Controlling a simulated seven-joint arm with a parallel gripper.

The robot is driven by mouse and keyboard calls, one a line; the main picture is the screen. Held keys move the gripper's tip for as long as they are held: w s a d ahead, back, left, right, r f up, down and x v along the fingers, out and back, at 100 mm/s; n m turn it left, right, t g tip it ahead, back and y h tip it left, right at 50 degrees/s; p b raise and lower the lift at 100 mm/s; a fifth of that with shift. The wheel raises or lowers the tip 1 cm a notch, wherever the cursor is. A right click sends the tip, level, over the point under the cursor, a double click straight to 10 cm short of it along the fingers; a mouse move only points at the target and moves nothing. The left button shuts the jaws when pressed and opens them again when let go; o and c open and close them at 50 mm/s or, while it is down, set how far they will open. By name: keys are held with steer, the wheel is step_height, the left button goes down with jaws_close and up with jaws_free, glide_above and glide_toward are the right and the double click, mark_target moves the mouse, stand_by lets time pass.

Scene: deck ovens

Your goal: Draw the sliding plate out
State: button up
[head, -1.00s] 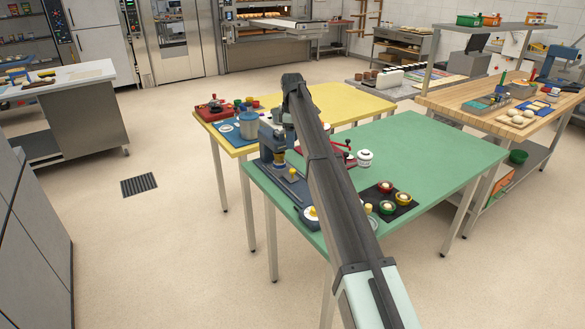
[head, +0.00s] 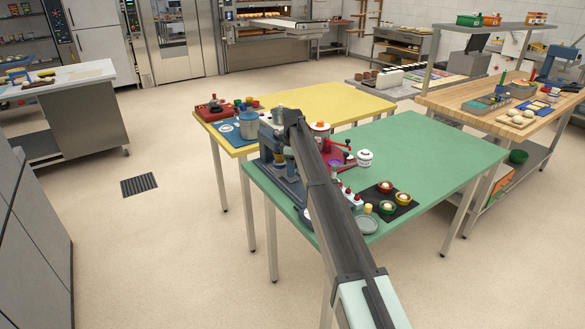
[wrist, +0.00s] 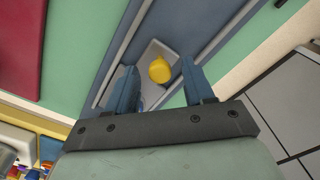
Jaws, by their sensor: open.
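The sliding plate (wrist: 150,52) is a light grey plate with a round yellow knob (wrist: 159,70), seen in the wrist view. It lies between two pale rails on a long blue-grey base (wrist: 185,25). My gripper (wrist: 157,64) is open, with one blue finger on each side of the knob in this view. I cannot tell whether the fingers are down at the knob's height or still above it; no contact shows. In the head view the blue device (head: 268,150) stands at the left edge of the green table, and my arm hides much of it and the knob.
On the green table (head: 430,150) are a red lever device (head: 335,155), a white pot (head: 364,158) and a dark mat with small bowls (head: 403,205) to the right. A yellow table (head: 350,100) adjoins behind. The green table's right part is clear.

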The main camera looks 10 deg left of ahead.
steer(key=shift+c, duration=0.2)
jaws_close()
stand_by(0.3)
